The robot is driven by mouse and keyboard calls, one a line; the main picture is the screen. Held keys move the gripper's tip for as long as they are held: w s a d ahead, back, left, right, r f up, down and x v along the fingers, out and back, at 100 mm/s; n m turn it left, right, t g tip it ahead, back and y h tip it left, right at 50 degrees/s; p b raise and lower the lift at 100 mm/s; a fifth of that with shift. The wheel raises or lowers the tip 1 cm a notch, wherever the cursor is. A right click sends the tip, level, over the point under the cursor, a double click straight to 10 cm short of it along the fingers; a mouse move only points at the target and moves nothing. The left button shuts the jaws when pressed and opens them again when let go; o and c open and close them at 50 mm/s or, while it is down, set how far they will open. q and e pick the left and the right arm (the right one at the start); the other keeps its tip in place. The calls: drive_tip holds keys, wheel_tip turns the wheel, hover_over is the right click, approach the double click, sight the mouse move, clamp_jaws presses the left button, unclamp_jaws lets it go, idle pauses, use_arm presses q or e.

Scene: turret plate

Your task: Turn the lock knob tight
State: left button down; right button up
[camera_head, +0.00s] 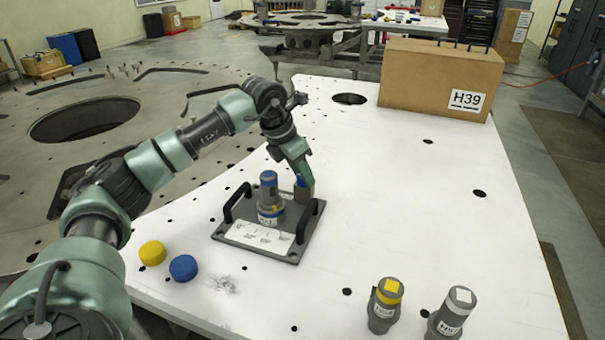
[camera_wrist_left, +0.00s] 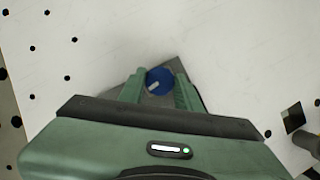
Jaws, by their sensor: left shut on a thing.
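The lock knob (camera_wrist_left: 158,80) is round and blue, and shows between the two fingers in the left wrist view. In the head view only a bit of the blue knob (camera_head: 300,181) shows beside my fingers. My left gripper (camera_head: 305,184) points down at the right rear part of a grey plate and is shut on the knob; its fingers also show in the left wrist view (camera_wrist_left: 160,88). The grey plate (camera_head: 287,247) has two black handles and a white label strip. A grey cylinder (camera_head: 270,198) with blue bands stands upright on it. My right gripper is not in view.
A yellow cap (camera_head: 152,253) and a blue cap (camera_head: 184,268) lie left of the plate. Grey cylinders with a yellow top (camera_head: 385,305) and a white top (camera_head: 450,312) stand at the front right. A cardboard box (camera_head: 425,80) stands behind. The white surface between is clear.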

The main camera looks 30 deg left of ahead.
use_arm(q)
drive_tip(key=shift+r+m+h, duration=0.1)
drive_tip(key=shift+m+h, duration=0.2)
drive_tip(key=shift+m, duration=0.6)
drive_tip(key=c, duration=1)
unclamp_jaws()
drive_tip(key=shift+a, duration=0.1)
drive_tip(key=shift+o, duration=0.2)
drive_tip(key=b+v, duration=0.1)
drive_tip(key=v, duration=0.6)
drive_tip(key=shift+r, duration=0.35)
drive_tip(key=shift+s+a+f, duration=0.1)
